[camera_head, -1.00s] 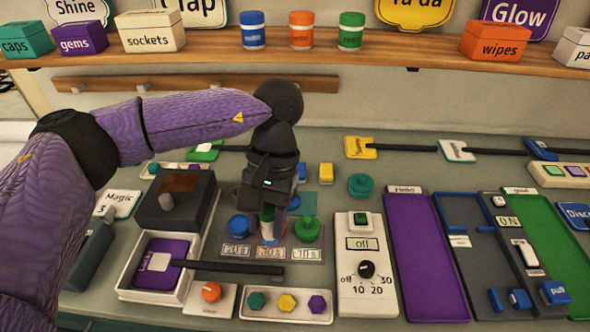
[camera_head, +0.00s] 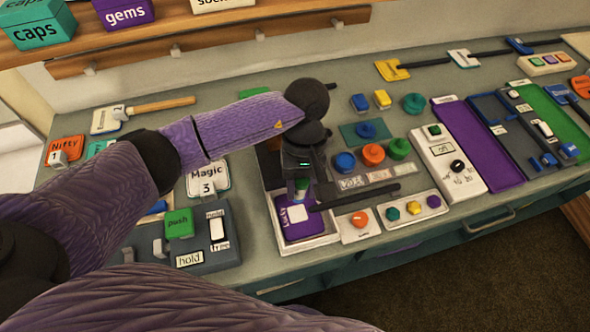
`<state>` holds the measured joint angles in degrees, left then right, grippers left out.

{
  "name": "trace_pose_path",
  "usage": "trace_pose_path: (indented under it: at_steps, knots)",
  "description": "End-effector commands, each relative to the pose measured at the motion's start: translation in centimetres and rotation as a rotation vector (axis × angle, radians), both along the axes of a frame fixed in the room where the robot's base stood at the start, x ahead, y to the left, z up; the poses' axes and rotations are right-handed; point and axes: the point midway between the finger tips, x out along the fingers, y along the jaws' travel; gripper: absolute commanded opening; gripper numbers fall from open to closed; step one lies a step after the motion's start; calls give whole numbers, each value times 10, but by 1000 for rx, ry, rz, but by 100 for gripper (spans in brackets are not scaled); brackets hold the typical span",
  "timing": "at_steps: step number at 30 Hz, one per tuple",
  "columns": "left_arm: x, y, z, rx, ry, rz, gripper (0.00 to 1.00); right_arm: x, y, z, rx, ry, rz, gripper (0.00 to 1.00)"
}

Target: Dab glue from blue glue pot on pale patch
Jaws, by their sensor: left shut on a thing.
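My left gripper (camera_head: 300,178) is shut on a small upright thing (camera_head: 301,188) with green and reddish parts, mostly hidden by the jaws. It is just above the pale patch (camera_head: 297,213) on a purple sign in a white tray; whether it touches cannot be told. The blue glue pot (camera_head: 344,161) stands in a row with an orange-red pot (camera_head: 373,154) and a green pot (camera_head: 399,148), right of the gripper. My right gripper is not in view.
The sign's black handle (camera_head: 358,198) reaches right over the tray rim. A teal mat (camera_head: 350,137) bears a blue round piece. A grey panel (camera_head: 205,245) with a green push button is front left. A white dial box (camera_head: 444,160) stands right.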

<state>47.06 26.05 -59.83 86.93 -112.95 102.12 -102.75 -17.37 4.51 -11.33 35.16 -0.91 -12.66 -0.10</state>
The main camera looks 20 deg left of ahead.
Motion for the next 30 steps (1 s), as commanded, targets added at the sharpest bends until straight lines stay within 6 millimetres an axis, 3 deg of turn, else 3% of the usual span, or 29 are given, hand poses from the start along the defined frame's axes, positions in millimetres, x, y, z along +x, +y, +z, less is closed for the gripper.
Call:
trace_pose_path:
  at_steps: [8, 18, 30]
  knots:
    - [-1, -1, -14, 3, 2, 14, 0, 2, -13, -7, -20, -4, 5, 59]
    - [-1, -1, -57, 1, 3, 12, 0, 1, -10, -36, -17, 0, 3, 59]
    - [-1, -1, -59, 1, 1, 12, 0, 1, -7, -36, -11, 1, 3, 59]
